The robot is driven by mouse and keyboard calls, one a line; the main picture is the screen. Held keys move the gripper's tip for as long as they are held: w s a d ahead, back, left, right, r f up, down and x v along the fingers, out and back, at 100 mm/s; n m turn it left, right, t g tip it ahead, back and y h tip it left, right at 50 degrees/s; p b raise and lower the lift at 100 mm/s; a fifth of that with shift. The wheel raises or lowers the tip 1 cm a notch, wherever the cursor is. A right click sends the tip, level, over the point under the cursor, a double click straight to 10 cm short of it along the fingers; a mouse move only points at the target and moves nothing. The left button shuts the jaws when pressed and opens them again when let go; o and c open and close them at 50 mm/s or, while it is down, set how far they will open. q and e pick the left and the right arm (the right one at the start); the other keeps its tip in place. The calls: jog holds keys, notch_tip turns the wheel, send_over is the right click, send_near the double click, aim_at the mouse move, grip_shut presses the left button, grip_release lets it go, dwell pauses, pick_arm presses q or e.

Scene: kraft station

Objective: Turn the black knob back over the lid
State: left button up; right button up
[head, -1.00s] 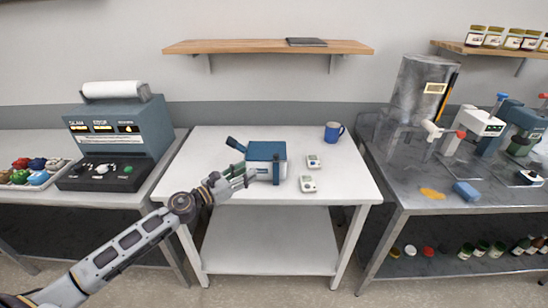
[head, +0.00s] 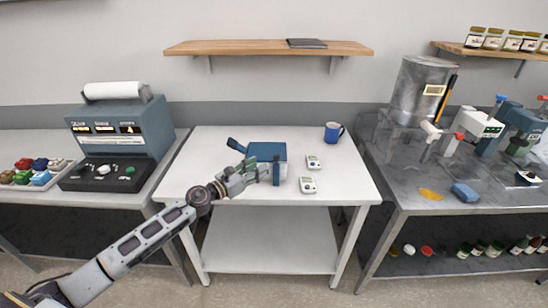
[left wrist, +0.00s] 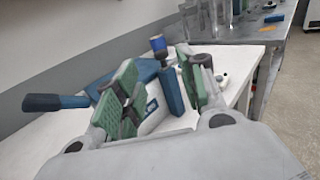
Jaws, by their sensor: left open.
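A white box with a blue lid (head: 266,151) stands on the middle table. A dark blue handle (head: 236,145) sticks out to its left, and it also shows in the left wrist view (left wrist: 55,102). A dark blue upright bar (head: 276,171) stands at the box's front and shows in the left wrist view (left wrist: 171,92). My left gripper (head: 260,172) is open at the box's front left. In the left wrist view the bar appears between the green-padded fingers (left wrist: 160,95); contact cannot be told. I cannot make out a clearly black knob. My right gripper is out of view.
The white table (head: 220,185) is otherwise clear. A wooden shelf (head: 250,47) hangs above.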

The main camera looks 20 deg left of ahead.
aim_at(275, 157)
pick_arm(q)
jog(key=shift+p+x, duration=1)
jog(key=shift+x, duration=3.6)
grip_shut()
